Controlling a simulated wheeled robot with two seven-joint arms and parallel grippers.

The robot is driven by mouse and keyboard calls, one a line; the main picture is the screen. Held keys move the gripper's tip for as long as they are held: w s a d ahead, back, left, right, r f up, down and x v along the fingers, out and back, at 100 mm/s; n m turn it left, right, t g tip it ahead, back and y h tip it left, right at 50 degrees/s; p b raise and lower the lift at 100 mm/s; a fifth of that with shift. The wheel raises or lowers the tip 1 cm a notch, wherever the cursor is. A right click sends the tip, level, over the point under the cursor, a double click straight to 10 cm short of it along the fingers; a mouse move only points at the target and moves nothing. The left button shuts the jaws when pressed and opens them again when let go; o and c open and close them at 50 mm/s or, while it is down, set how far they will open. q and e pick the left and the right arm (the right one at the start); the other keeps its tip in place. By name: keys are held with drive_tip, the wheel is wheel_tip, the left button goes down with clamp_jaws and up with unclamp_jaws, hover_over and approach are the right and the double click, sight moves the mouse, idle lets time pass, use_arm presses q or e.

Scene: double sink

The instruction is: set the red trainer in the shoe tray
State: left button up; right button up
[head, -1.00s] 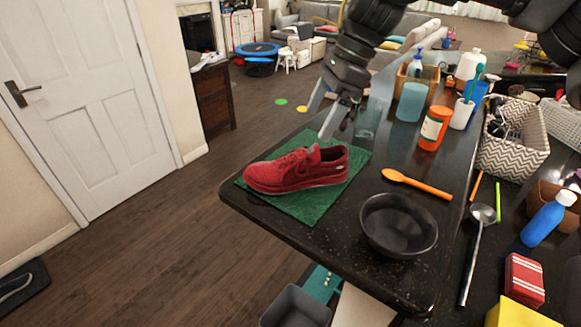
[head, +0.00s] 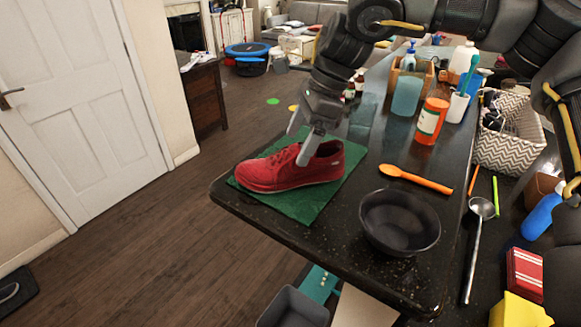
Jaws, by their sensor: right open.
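The red trainer (head: 285,172) lies on a green cloth (head: 307,205) at the near left corner of the dark counter, its toe to the left. My right gripper (head: 298,147) is open, with its fingers pointing down at the trainer's ankle opening. One fingertip overlaps the shoe's upper in the head view; I cannot tell whether it touches. A dark shoe tray (head: 27,298) lies on the floor at the lower left, cut by the picture edge, with part of a dark shoe (head: 8,291) in it. My left gripper is not in view.
A black bowl (head: 399,222) and an orange spoon (head: 415,179) lie right of the cloth. A grey bin (head: 292,308) is below the counter edge.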

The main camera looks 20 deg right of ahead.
sight(292, 157)
drive_tip(key=shift+f, duration=0.2)
drive_tip(key=p+x, duration=0.1)
drive_tip(key=x, duration=0.2)
drive_tip(key=shift+f+p, duration=0.3)
drive_tip(key=shift+p, duration=0.05)
drive_tip(key=shift+w+a+f, duration=0.15)
drive_tip(key=shift+a+f, duration=0.1)
drive_tip(key=shift+f, duration=0.25)
drive_tip(key=shift+c, duration=0.7)
drive_tip(key=c, duration=1)
drive_tip(key=shift+c, duration=0.2)
drive_tip(key=shift+r, duration=0.15)
